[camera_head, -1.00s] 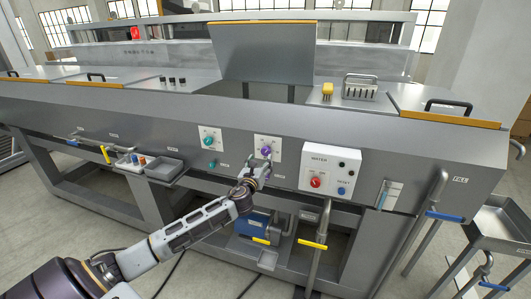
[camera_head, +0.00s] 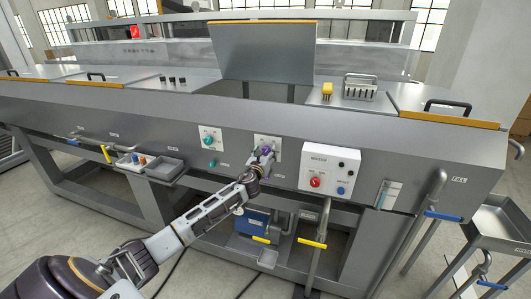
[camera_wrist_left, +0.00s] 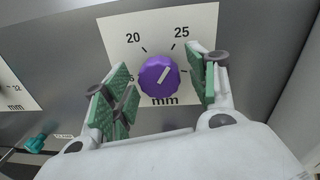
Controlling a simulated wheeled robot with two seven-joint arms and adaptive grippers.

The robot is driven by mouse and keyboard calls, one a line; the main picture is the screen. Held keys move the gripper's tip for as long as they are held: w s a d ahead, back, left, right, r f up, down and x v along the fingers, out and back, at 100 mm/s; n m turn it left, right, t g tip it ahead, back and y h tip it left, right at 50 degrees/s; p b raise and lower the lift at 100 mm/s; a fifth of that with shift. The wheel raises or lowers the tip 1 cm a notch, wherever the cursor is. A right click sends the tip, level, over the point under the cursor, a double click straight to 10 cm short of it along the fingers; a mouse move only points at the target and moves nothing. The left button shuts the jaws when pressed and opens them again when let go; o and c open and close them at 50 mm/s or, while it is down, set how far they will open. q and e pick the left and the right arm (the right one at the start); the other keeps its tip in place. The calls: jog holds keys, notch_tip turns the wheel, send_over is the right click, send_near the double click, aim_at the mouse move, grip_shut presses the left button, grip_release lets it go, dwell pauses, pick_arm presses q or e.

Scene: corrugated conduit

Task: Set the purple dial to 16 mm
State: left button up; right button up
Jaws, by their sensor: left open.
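The purple dial (camera_wrist_left: 159,76) sits on a white plate (camera_wrist_left: 205,25) on the grey front panel, and also shows in the head view (camera_head: 266,149). Its white line slants up to the right, roughly toward the 25 mark. The plate reads 20, 25 and mm; a label at lower left is partly hidden by a finger. My left gripper (camera_wrist_left: 158,92) is open, with one green-padded finger on each side of the dial and gaps visible. In the head view the left gripper (camera_head: 262,158) is at the dial. My right gripper is not in view.
A teal dial (camera_head: 208,141) on its own plate is to the left. Pipes with yellow handles (camera_head: 312,243) are below.

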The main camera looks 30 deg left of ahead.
pick_arm(q)
jog(key=shift+w+a, duration=0.1)
jog(key=shift+w, duration=0.2)
jog(key=shift+c, duration=0.3)
jog(key=c, duration=1)
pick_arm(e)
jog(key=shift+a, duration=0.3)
